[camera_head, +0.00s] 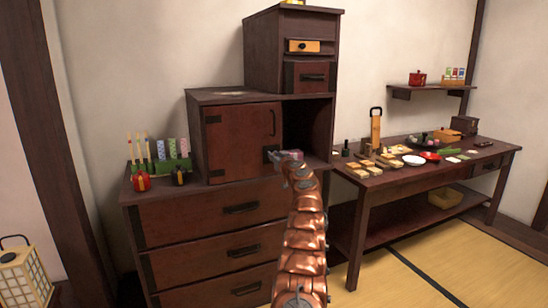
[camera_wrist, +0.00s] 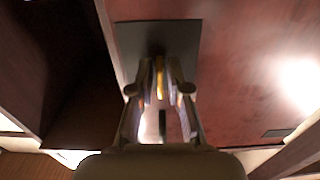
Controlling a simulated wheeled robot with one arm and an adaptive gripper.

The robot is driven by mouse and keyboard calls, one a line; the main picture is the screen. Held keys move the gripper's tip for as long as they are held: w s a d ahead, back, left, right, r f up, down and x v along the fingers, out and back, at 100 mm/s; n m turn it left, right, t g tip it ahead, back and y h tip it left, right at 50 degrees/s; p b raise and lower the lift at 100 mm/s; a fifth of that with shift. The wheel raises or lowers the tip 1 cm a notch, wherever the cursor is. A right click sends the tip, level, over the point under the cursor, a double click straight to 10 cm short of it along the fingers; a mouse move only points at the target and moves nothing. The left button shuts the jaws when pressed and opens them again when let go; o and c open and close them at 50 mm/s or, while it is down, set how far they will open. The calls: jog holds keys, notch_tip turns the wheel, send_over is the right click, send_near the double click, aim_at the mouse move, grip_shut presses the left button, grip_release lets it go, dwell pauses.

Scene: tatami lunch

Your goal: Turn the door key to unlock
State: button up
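The cabinet door (camera_head: 243,138) is a reddish-brown panel on the stepped chest, and it looks closed. A black lock plate (camera_wrist: 185,38) sits at its lower right edge and also shows in the head view (camera_head: 270,153). A narrow yellow, brass-like piece, probably the key (camera_wrist: 160,72), stands upright in front of the plate. My gripper (camera_wrist: 161,84) is at the plate with its fingertips close together on either side of the key. I cannot tell whether the fingers touch it. In the head view my gripper (camera_head: 288,160) hides the keyhole.
An open compartment (camera_head: 306,125) lies right of the door, with a small pinkish box (camera_head: 294,154) near its front. A low table (camera_head: 400,179) with food stands at right.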

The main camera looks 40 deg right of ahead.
grip_shut()
jog(key=m, duration=0.4)
jog(key=shift+d+f+m, duration=0.1)
jog(key=shift+m, duration=0.3)
jog(key=m, duration=0.4)
jog(key=shift+m, duration=0.3)
jog(key=shift+d+f+m+p, duration=0.1)
jog(key=shift+m+p, duration=0.25)
jog(key=shift+m, duration=1.8)
jog(key=shift+d+f+m+p, duration=0.1)
jog(key=shift+m+p, duration=0.2)
jog(key=shift+m, duration=1.85)
jog(key=shift+s, duration=0.1)
